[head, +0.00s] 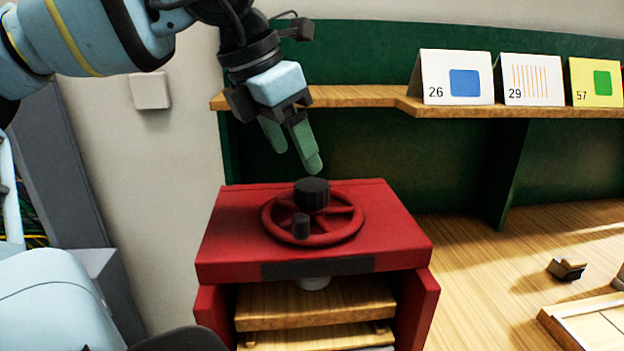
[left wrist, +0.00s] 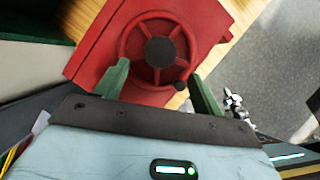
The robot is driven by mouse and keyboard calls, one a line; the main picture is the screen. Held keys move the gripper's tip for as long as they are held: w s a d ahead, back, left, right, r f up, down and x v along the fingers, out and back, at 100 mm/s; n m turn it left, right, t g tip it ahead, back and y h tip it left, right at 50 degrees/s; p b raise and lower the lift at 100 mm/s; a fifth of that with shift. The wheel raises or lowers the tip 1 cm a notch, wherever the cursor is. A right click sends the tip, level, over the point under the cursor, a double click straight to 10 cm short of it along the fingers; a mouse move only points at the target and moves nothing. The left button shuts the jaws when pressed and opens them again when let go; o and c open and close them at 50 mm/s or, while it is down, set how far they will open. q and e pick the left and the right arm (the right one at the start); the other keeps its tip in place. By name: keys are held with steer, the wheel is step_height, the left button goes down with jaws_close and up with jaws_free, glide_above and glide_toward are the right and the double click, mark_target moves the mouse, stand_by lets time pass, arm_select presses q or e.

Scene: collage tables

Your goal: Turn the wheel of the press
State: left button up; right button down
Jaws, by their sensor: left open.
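The red press (head: 225,227) stands on the wooden table, with a flat red top and wooden boards below it. Its red wheel (head: 357,208) lies flat on the top, with a black hub (head: 312,194) and a small black knob (head: 301,226) on the near rim. My left gripper (head: 296,160) is open and empty above the press, just above the hub and apart from it. My right gripper is not in view.
A wooden shelf (head: 360,96) with cards numbered 26 (head: 440,85), 29 (head: 515,93) and 57 (head: 582,92) runs behind the press. A small dark object (head: 567,270) and a wooden tray (head: 552,318) are at the right. The table between is clear.

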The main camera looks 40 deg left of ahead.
mark_target(311, 185)
arm_select(q)
steer(key=x, duration=0.6)
steer(key=shift+w, duration=0.1)
steer(key=shift+w+f, duration=0.2)
steer(key=shift+f, duration=0.3)
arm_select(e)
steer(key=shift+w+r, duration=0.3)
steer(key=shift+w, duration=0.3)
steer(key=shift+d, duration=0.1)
arm_select(q)
steer(key=c, duration=1.4)
steer(key=shift+o, duration=0.2)
steer(key=shift+w+d+f+n+y+b, duration=0.1)
steer(key=shift+n+y+b, duration=0.1)
steer(key=shift+n+b, duration=0.4)
steer(key=shift+f+n+y+b, duration=0.1)
steer(key=shift+n+y+b, duration=0.1)
steer(key=shift+n+b, duration=0.8)
steer(key=shift+n, duration=0.1)
steer(key=shift+r+n+y, duration=0.25)
steer(key=shift+n+y, duration=0.05)
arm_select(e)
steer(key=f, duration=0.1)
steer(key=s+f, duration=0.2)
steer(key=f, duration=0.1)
